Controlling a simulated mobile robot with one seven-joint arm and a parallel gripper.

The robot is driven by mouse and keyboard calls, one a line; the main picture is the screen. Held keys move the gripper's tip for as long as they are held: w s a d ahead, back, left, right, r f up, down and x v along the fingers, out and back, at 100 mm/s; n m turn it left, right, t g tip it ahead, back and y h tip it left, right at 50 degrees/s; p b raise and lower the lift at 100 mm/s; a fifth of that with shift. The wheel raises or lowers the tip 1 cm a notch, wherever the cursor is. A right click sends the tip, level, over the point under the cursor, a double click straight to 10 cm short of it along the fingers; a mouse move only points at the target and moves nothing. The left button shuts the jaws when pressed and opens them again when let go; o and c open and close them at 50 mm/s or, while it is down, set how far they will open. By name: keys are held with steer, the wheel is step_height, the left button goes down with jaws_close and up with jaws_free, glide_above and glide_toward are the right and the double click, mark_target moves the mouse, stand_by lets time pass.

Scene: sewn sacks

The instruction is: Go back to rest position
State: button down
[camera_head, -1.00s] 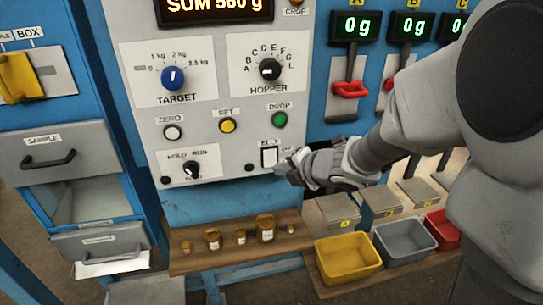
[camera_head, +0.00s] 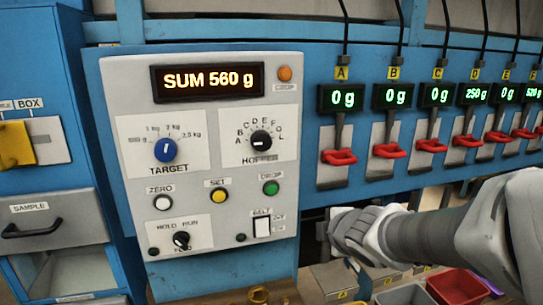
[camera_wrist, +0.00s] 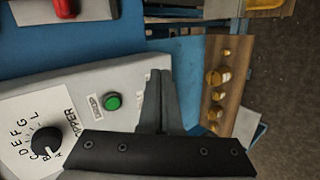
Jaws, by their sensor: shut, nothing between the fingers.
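My gripper (camera_wrist: 159,76) is shut and empty in the wrist view, its two dark fingers close together in front of the control panel. In the head view my gripper (camera_head: 326,228) is at the lower middle, just right of the panel's lower right edge and apart from the belt switch (camera_head: 262,227). Its fingertips are hard to make out there. The control panel (camera_head: 215,215) reads SUM 560 g. Its green drop button (camera_head: 271,188) also shows in the wrist view (camera_wrist: 112,101).
Red hopper levers (camera_head: 339,157) hang under several weight displays at the right. The sample drawer (camera_head: 52,225) is at the left.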

steer(key=s+d+r+m+h, duration=0.2)
steer(key=s+d+m+h, duration=0.1)
steer(key=s+d+m, duration=0.3)
steer(key=s+a+m+g, duration=0.1)
steer(key=s+m+g, duration=0.1)
steer(key=s+m, duration=0.4)
steer(key=s+a+m+g+y, duration=0.1)
steer(key=s+m+g, duration=0.2)
steer(key=s+m, duration=0.3)
steer(key=s, duration=0.4)
steer(key=shift+a+f+m, duration=0.25)
steer(key=shift+a+m, duration=0.05)
steer(key=shift+a, duration=0.1)
